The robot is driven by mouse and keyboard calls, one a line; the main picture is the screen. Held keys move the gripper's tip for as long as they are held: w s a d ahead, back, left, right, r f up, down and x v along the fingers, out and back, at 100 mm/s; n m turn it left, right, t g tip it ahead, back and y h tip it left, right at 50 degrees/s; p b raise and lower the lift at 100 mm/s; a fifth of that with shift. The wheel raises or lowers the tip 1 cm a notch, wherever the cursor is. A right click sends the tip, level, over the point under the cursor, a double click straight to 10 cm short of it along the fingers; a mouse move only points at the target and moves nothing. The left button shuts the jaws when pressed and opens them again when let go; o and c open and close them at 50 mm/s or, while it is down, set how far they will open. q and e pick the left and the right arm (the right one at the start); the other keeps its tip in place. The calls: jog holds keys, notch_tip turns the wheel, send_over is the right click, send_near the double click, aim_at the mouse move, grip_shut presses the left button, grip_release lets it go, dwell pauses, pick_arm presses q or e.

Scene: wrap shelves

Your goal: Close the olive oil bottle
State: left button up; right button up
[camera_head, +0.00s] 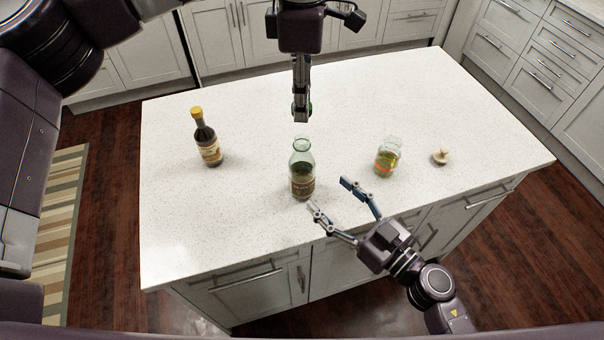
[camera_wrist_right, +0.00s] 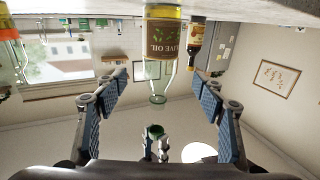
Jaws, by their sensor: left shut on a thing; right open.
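The olive oil bottle (camera_head: 302,172) stands upright and uncapped on the white counter, near its front edge. In the right wrist view, which is upside down, its label (camera_wrist_right: 166,42) and open mouth show. My left gripper (camera_head: 301,112) is shut on a green cap (camera_head: 308,108), held above and behind the bottle, apart from its mouth. The green cap (camera_wrist_right: 154,131) also shows between the left fingers in the wrist view. My right gripper (camera_head: 330,195) is open in front and to the right of the bottle, its fingers (camera_wrist_right: 160,88) spread towards it and apart from it.
A dark bottle with a yellow cap (camera_head: 207,142) stands on the left of the counter (camera_head: 240,220). An open glass jar (camera_head: 387,160) and a small pale stopper-like object (camera_head: 441,156) are on the right. The counter around the olive oil bottle is clear.

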aim_at(310, 176)
jog(key=x, duration=1)
jog(key=shift+w+a, duration=0.15)
jog(key=shift+w, duration=0.1)
grip_shut()
pick_arm(q)
jog(key=shift+f, duration=2.5)
